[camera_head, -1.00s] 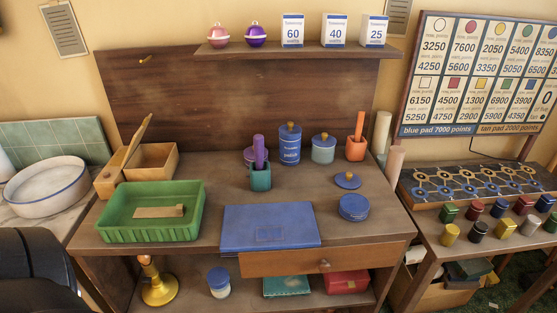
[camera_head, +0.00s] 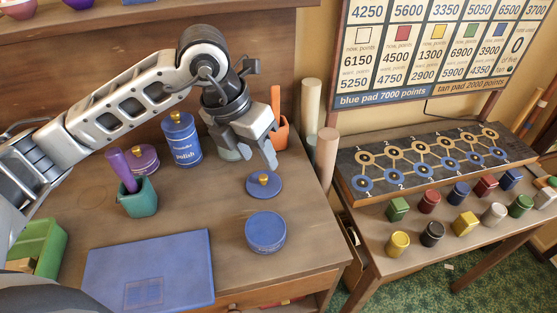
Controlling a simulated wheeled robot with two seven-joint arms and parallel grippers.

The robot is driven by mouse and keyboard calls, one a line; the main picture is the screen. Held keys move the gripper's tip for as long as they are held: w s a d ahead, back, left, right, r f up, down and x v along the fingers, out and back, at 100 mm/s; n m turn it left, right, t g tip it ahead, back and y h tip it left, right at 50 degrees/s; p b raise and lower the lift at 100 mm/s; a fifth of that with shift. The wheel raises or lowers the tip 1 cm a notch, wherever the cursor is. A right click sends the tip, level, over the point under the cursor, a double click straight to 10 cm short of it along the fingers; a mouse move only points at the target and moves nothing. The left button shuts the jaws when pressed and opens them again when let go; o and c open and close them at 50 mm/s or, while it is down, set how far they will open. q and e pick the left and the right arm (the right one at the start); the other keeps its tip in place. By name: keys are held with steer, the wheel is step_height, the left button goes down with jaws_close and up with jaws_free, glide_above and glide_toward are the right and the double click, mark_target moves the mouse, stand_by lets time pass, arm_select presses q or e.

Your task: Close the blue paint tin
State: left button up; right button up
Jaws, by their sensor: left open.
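The blue paint tin (camera_head: 266,236) is a low round tin standing upright on the desk near its right front, with no lid on it. A round blue lid (camera_head: 258,190) with a gold knob lies flat on the desk just behind the tin, apart from it. My left gripper (camera_head: 262,158) comes in from the left and hangs above and just behind the lid. Its jaws are open and empty, and one finger points down near the lid's knob. My right gripper is out of view.
A blue polish canister (camera_head: 181,140), a purple-lidded pot (camera_head: 142,159) and a teal cup (camera_head: 138,198) stand left of the lid. A lidded jar is partly hidden behind my gripper. An orange holder (camera_head: 280,134) stands behind.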

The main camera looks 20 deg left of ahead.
arm_select(q)
steer(key=w+a+r+y, duration=0.1)
steer(key=w+a+y, duration=0.1)
steer(key=a, duration=0.2)
steer(key=b, duration=0.7)
glide_above(263, 177)
steer(key=s+a, duration=0.1)
steer(key=s, duration=0.1)
steer(key=shift+n+t, duration=0.4)
step_height(263, 177, down, 9)
steer(key=shift+s, duration=0.1)
steer(key=shift+w+f, duration=0.2)
steer(key=shift+f, duration=0.15)
steer(key=b+x, duration=0.2)
steer(key=x, duration=0.3)
steer(key=shift+w+d+b, duration=0.1)
steer(key=shift+d+b, duration=0.2)
steer(key=shift+b, duration=0.1)
steer(key=shift+f, duration=0.1)
jaws_close()
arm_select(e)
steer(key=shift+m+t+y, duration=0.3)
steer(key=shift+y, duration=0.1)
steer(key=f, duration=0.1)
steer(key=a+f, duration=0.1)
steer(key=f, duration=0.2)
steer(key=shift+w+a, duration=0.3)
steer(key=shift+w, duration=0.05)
